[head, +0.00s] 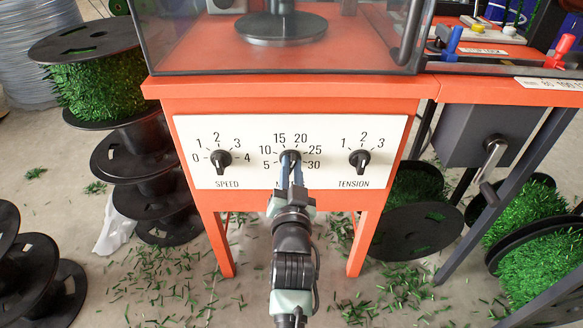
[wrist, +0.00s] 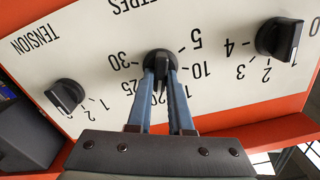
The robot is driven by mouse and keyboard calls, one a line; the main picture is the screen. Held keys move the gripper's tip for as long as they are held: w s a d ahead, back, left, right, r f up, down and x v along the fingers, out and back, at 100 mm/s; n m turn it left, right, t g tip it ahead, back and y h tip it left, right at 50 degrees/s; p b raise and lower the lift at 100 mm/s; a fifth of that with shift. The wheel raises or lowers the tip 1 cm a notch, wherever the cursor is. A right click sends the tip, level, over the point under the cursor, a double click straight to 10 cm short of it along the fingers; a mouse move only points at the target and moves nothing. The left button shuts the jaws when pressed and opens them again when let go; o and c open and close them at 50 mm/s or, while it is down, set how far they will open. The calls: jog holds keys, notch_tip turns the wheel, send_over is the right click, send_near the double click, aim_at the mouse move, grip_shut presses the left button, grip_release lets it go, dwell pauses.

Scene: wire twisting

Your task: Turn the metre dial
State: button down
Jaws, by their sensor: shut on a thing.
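The metre dial (head: 290,157) is a black knob in the middle of the white panel (head: 188,130). Numbers from 5 to 30 run around it. My gripper (head: 290,172) reaches it from the front, and its blue fingers are shut on the knob. In the wrist view the picture is upside down. There the dial (wrist: 158,60) sits between the tips of my gripper (wrist: 160,76). My fingers cover part of the dial and some numbers, and I cannot tell which number it points to. In the head view my arm hides most of the label below the dial.
The speed knob (head: 220,161) is left of the dial and the tension knob (head: 359,160) right of it, both clear of my fingers. A grey crank box (head: 488,135) stands at the right. Spools with green wire (head: 95,88) stack at the left. Green clippings litter the floor.

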jog(key=shift+a+n+p, duration=0.2)
jog(key=shift+n+p, duration=1.05)
jog(key=shift+n, duration=2.95)
jog(key=shift+f, duration=0.1)
jog(key=c, duration=0.8)
grip_release()
jog(key=s+p, duration=0.4)
jog(key=s, duration=0.9)
jog(key=shift+p, duration=0.4)
